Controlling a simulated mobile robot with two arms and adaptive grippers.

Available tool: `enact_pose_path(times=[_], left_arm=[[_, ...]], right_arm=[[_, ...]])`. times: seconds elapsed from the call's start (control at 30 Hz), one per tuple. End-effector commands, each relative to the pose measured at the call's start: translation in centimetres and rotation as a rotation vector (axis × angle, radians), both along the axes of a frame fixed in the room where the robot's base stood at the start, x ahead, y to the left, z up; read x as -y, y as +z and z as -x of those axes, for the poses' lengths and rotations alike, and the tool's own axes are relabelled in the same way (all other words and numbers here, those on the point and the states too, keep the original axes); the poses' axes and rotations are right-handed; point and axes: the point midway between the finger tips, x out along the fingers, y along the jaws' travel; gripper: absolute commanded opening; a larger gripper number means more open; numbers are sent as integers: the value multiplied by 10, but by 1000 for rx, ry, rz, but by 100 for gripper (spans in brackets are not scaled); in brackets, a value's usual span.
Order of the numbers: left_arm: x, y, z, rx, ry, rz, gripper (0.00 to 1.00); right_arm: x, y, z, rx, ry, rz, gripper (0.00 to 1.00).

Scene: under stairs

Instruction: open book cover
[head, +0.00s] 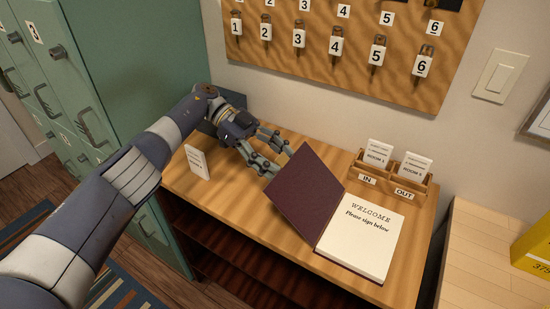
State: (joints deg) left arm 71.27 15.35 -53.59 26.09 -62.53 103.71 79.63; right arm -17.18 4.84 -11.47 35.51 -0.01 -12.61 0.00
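The book (362,240) lies on the wooden desk, its right page showing "WELCOME Please sign below". Its dark maroon cover (304,192) is swung to the left and stands tilted up from the spine. My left gripper (278,158) is behind and left of the cover's upper edge, its fingers spread apart. The fingertips are close to the cover; I cannot tell whether they touch it. Nothing shows between the fingers. My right gripper is not in the head view.
A small white card (197,162) stands on the desk at left. A wooden IN/OUT holder (394,185) with room cards stands behind the book. A numbered key board (350,50) hangs on the wall. Green lockers (110,60) stand at left, and a yellow box (534,247) is at right.

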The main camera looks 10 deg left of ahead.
Motion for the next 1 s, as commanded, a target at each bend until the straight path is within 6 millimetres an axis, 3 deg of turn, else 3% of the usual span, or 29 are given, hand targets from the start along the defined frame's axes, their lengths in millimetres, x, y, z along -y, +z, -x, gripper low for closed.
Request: enact_pose_path(times=[0.27,0.7,1.0], left_arm=[[0,6,-1,3,1,2,53],[0,82,-1,4,1,3,53],[-1,100,-1,0,0,1,53]], right_arm=[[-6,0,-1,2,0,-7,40],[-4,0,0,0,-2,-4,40],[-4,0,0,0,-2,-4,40]])
